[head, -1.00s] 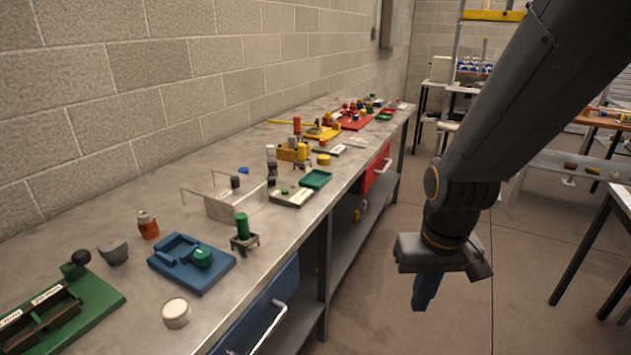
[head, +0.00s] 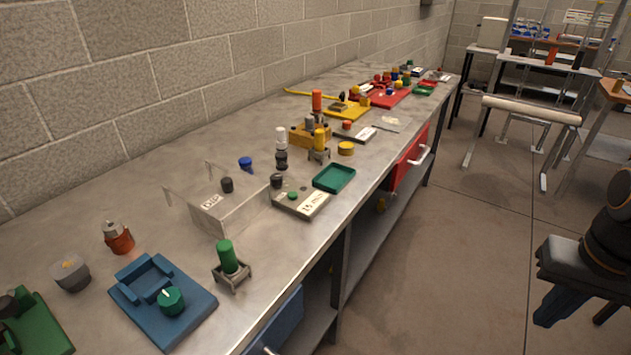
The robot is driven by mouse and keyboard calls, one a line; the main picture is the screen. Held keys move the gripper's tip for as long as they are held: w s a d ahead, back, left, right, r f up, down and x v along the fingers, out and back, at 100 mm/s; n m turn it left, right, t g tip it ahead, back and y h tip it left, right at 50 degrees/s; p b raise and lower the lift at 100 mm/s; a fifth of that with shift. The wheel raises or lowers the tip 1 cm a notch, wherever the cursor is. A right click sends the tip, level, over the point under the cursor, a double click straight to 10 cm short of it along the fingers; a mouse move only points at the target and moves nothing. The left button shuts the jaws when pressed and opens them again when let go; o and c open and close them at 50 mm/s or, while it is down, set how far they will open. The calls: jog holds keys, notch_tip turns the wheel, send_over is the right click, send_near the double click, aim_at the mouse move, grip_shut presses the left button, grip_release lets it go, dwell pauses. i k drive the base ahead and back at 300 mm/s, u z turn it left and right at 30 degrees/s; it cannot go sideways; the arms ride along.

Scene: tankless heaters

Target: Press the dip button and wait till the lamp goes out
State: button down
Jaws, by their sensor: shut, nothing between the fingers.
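A clear-walled open box (head: 235,215) stands on the workbench left of the middle. Its front carries a small label that seems to read DIP. A dark round button (head: 227,185) shows inside or just behind its walls; I cannot tell its exact depth. No lit lamp can be made out for certain. A blue round cap (head: 245,163) sits just behind the box. My gripper (head: 558,308) hangs at the right edge over the floor, shut and empty, pointing down and well away from the bench.
Near the box stand a green cylinder in a metal stand (head: 229,258), a blue fixture with a green knob (head: 165,305), a labelled plate (head: 301,202) and a green tray (head: 334,178). Several colourful parts crowd the far bench.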

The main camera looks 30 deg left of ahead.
aim_at(293, 195)
jog(key=u, duration=0.4)
jog(key=i, duration=0.95)
jog(key=u, duration=0.75)
